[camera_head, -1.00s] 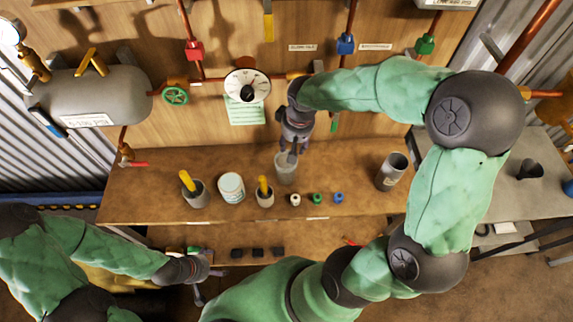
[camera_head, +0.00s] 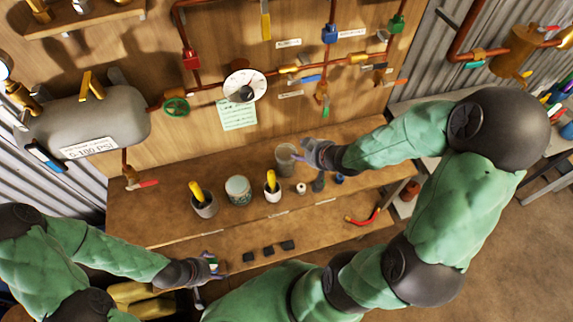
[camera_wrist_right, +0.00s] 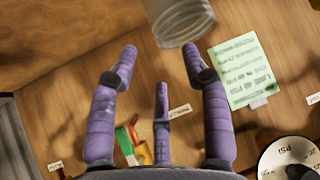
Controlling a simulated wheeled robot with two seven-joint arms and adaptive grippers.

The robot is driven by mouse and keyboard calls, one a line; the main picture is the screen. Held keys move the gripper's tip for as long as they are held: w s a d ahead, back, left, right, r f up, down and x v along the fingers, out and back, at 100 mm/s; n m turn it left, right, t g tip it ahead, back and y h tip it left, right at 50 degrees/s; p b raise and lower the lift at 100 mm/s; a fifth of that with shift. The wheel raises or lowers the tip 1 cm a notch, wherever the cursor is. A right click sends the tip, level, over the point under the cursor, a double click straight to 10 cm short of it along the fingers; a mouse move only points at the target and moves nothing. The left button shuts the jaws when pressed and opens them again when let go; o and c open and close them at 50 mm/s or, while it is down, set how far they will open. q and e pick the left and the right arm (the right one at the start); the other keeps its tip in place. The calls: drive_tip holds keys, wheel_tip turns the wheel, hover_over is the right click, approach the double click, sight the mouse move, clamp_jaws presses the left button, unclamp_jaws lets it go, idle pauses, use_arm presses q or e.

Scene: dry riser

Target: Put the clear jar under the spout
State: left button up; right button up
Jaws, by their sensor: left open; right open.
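The clear jar (camera_head: 285,158) stands upright on the wooden bench, below and right of the dial gauge. My right gripper (camera_head: 303,154) is open and empty just right of the jar, its fingers pointing left toward it. In the right wrist view the jar (camera_wrist_right: 181,20) lies beyond the open fingertips of my right gripper (camera_wrist_right: 158,55), apart from them. A short pipe outlet with a green tip (camera_head: 325,112) hangs on the back panel above and right of the jar; I cannot tell whether it is the spout. My left gripper (camera_head: 213,268) is open by the lower shelf's left end.
A small white spool (camera_head: 301,188) and a blue one (camera_head: 338,180) sit to the right. Black blocks (camera_head: 268,251) lie on the lower shelf.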

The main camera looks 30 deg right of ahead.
sight(294, 149)
drive_tip(key=b+x, duration=0.2)
drive_tip(key=x, duration=0.5)
drive_tip(key=shift+w+f, duration=0.2)
drive_tip(key=shift+w, duration=0.15)
clamp_jaws()
